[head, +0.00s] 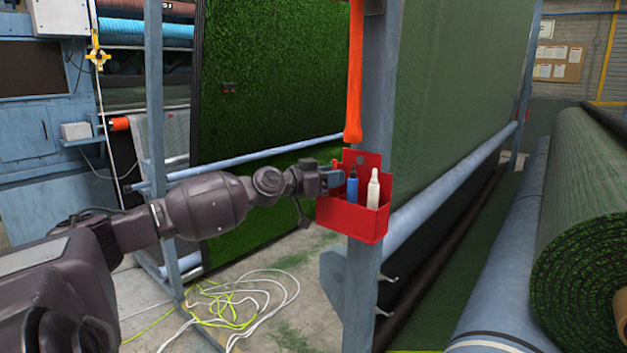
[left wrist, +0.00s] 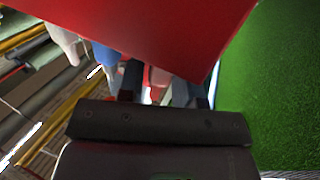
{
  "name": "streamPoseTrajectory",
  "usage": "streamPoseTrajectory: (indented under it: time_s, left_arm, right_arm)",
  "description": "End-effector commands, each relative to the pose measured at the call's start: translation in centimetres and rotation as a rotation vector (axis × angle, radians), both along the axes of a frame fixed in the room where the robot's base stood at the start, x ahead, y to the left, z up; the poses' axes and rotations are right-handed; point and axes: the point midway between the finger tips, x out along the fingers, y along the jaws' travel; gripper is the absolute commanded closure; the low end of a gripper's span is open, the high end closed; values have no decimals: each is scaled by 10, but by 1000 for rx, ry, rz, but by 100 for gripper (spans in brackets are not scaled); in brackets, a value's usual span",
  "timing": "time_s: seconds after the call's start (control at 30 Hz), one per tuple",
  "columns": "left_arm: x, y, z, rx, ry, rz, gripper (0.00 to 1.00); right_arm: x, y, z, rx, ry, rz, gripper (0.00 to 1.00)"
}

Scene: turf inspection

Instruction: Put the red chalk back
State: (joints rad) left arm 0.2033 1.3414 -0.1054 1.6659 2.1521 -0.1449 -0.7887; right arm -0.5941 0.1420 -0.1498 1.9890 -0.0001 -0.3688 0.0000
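A red open-topped holder (head: 352,219) is fixed to the blue-grey upright post. A blue chalk bottle (head: 352,188) and a white one (head: 373,188) stand in it. My left gripper (head: 336,180) is at the holder's left end, level with its rim, beside the blue bottle. In the left wrist view the holder's red underside or wall (left wrist: 165,30) fills the top, with the white (left wrist: 60,40) and blue (left wrist: 104,53) ones beside it. A reddish piece, probably the red chalk (left wrist: 157,78), shows between my fingers; whether they press on it is unclear. It is hidden in the head view.
An orange handle (head: 355,75) hangs just above the holder. Blue-grey rails (head: 455,195) and a large green turf roll (head: 590,235) are at the right. Loose white and yellow cables (head: 240,305) lie on the floor below my arm.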

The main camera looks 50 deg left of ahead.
Motion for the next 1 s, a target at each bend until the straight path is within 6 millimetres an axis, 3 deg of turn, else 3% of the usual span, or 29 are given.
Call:
streamPoseTrajectory:
  time_s: [1.0]
  left_arm:
    - [-101, 29, -1, -3, 1, 0, 68]
  right_arm:
    - [-8, -1, -11, 1, 18, -3, 57]
